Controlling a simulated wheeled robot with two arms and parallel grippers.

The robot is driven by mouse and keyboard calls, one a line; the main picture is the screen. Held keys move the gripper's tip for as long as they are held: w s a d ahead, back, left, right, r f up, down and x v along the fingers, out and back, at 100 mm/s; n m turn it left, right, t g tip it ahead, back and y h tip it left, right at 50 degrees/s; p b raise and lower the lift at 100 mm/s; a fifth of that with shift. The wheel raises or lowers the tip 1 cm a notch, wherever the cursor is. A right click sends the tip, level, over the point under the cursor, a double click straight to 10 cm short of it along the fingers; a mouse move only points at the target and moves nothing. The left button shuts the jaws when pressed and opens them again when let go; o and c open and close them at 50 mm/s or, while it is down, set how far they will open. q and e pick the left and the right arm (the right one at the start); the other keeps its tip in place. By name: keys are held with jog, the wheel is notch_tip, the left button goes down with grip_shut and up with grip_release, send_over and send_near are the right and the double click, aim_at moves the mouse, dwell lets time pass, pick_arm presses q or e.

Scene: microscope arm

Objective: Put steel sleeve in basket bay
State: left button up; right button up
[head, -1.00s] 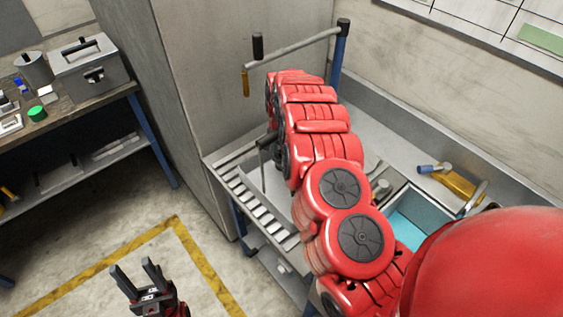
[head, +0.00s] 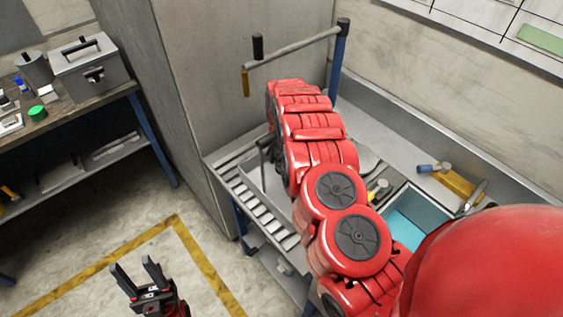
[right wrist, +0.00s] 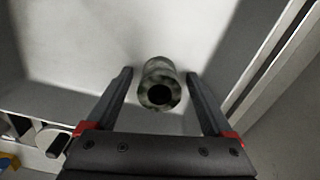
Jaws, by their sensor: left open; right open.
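The steel sleeve (right wrist: 160,70), a short, dark mottled metal tube with a round bore, shows in the right wrist view. It stands over the pale floor of a grey-walled tray (right wrist: 80,40). My right gripper (right wrist: 159,74) is open, with one finger on each side of the sleeve and a small gap at each. I cannot tell whether the sleeve touches the floor. In the head view my red right arm hides the sleeve and the right gripper; part of a light tray (head: 253,177) shows beside the arm. My left gripper (head: 134,263) is open and empty above the floor.
A basin with a blue inside (head: 408,228) is right of my right arm. A yellow object (head: 455,184) lies on the bench behind it. A grey rail on a blue post (head: 340,60) stands at the back. A side bench with a grey toolbox (head: 90,66) is at left.

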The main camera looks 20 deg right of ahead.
jog(key=shift+r, duration=0.25)
jog(key=shift+w+r, duration=0.1)
jog(key=shift+r, duration=0.1)
notch_tip(320, 180, up, 4)
jog(key=shift+b, duration=0.9)
notch_tip(320, 180, up, 5)
jog(key=p, duration=0.3)
jog(key=shift+a+r, duration=0.1)
jog(key=shift+r, duration=1.05)
